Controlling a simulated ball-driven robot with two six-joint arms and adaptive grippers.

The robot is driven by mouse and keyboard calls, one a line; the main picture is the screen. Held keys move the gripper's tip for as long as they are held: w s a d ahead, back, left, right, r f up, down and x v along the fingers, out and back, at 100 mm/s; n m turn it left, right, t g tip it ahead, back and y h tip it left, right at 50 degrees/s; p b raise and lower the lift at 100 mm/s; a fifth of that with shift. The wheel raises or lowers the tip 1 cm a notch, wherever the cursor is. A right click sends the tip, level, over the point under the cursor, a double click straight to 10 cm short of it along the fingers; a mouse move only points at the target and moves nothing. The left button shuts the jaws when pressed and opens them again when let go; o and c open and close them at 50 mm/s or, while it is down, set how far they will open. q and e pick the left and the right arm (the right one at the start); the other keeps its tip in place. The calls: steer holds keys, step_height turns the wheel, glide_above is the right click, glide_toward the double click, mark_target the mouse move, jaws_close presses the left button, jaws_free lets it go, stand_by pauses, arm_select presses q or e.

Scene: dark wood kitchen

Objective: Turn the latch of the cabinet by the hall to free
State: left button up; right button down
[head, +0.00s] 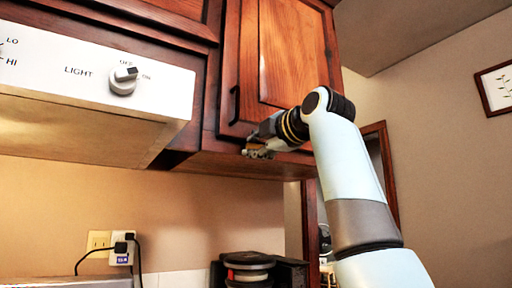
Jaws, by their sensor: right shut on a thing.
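The wooden cabinet (290,52) hangs at the upper middle, next to the doorway on the right. Its door looks closed and has a dark vertical handle (234,104) at the lower left. My right gripper (257,149) is at the cabinet's lower edge, just right of and below the handle. It is shut on a small brownish piece, which looks like the latch (256,146). The fingers and wrist hide most of the latch, so its angle cannot be told. My left gripper is not in view.
A range hood (90,100) with a light knob (123,81) juts out at the left. Below are a wall outlet (110,246) with plugs and a dark appliance (250,268). A framed picture (496,88) hangs at the right.

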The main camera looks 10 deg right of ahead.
steer(key=shift+f, duration=0.1)
steer(key=c, duration=1.3)
jaws_free()
steer(key=shift+o, duration=0.2)
steer(key=v, duration=1.2)
